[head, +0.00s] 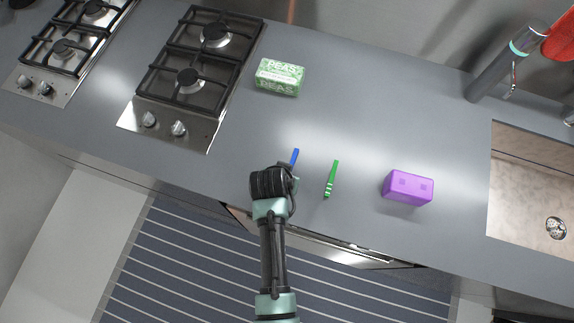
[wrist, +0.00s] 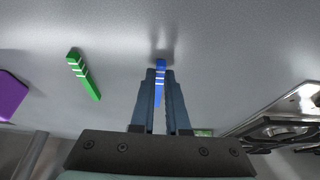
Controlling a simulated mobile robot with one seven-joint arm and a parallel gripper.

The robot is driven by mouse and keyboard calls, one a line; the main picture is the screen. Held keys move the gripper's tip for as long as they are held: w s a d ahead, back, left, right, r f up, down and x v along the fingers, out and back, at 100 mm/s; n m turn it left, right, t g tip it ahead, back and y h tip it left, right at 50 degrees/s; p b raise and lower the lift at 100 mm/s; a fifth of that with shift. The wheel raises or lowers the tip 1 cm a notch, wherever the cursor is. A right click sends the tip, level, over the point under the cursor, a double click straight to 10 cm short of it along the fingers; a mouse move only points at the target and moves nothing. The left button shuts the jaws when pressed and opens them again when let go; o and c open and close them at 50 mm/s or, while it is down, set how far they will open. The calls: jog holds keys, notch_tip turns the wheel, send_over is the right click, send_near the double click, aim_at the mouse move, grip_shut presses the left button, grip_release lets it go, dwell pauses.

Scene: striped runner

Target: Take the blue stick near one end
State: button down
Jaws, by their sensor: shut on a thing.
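The blue stick (head: 295,157) lies at the front of the grey counter in the head view, one end showing beyond my gripper. My gripper (head: 289,170) is over its near part, and my arm hides the rest. In the wrist view the blue stick (wrist: 160,80), with pale bands near one end, sits between the two fingers of my gripper (wrist: 160,75). The fingers are shut on it close to the banded end.
A green stick (head: 331,179) with pale bands lies just right of my gripper. A purple block (head: 408,188) is farther right, before the sink (head: 530,185). A green peas box (head: 279,77) stands behind. Gas hobs (head: 195,70) are at the left.

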notch_tip(320, 180, up, 16)
jog(key=p, duration=0.5)
jog(key=shift+f+p, duration=0.2)
jog(key=shift+p, duration=0.15)
